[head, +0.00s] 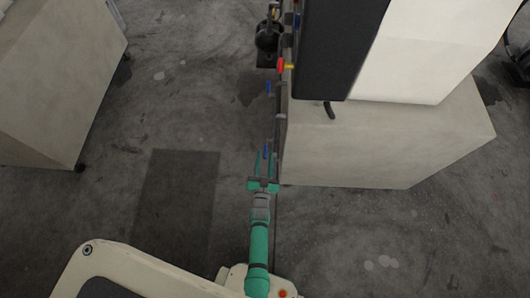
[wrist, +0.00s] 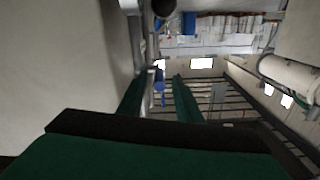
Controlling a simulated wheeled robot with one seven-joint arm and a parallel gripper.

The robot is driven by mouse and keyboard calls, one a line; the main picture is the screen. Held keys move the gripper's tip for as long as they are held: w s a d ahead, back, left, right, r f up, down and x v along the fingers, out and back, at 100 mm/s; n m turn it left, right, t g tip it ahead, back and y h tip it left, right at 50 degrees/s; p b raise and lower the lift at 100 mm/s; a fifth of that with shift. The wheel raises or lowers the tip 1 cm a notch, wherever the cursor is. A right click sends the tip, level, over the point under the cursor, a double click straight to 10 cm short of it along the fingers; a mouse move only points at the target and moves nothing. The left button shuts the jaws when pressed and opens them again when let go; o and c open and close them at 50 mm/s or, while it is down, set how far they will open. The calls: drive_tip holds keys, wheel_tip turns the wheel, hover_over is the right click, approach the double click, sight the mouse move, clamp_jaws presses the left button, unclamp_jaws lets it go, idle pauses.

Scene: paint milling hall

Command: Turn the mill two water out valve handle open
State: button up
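A blue valve handle (head: 265,152) stands out from the near left side of the pale mill cabinet (head: 345,150). A second blue handle (head: 268,88) is farther along the same side. No label can be read, so I cannot tell which is mill two water out. My gripper (head: 265,156) is open, its two green fingers pointing forward on either side of the nearer handle. In the wrist view, the blue handle (wrist: 160,90) shows between the fingers, closer to the left one. I see no clear contact.
A red handle (head: 281,65) and a yellow fitting (head: 290,67) sit farther up the cabinet side. A black lever (head: 329,110) is on the cabinet's top. Another pale cabinet (head: 60,80) stands at the left. The grey floor between them is clear, with a dark patch (head: 175,200).

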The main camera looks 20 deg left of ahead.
drive_tip(key=shift+x, duration=1.3)
clamp_jaws()
